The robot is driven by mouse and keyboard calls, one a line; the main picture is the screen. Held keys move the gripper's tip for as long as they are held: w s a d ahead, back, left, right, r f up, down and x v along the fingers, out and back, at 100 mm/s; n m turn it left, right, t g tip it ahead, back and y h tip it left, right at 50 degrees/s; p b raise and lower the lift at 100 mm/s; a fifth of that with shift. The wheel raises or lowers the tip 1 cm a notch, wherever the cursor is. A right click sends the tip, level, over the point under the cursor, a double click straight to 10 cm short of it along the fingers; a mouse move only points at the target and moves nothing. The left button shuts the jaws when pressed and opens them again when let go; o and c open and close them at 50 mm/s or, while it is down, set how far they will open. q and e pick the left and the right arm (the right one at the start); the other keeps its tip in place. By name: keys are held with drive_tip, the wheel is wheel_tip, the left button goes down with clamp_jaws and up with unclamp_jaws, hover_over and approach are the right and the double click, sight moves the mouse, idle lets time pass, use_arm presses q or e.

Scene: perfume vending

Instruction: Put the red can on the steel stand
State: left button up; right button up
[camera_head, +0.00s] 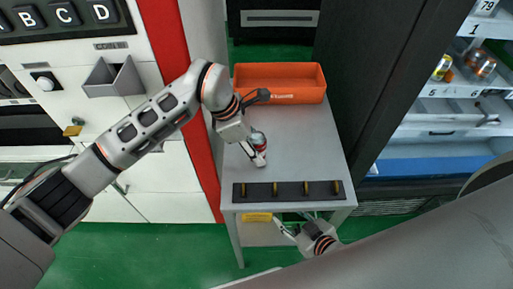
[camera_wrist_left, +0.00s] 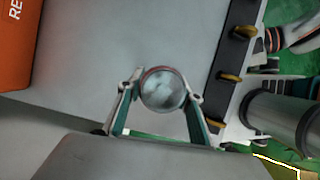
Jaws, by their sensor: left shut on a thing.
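The red can (camera_head: 259,141) is between the fingers of my left gripper (camera_head: 256,150), over the grey steel stand (camera_head: 310,150). Its round silvery top (camera_wrist_left: 163,89) with a reddish rim shows in the left wrist view. My left gripper (camera_wrist_left: 160,108) is shut on the can, one finger on each side. The can looks upright; I cannot tell if its base touches the stand's top. My right gripper (camera_head: 295,225) is empty, low beyond the stand's front edge, with its fingers spread.
An orange bin (camera_head: 280,95) sits at the back of the stand. A black strip with several brass pegs (camera_head: 288,193) runs along its front edge. A dark cabinet with shelves (camera_head: 445,110) stands at the right, and a white and red machine at the left. The stand's middle right is clear.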

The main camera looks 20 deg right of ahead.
use_arm(q)
drive_tip(key=shift+f, duration=0.1)
drive_tip(key=o, duration=1.2)
drive_tip(key=v, duration=1.2)
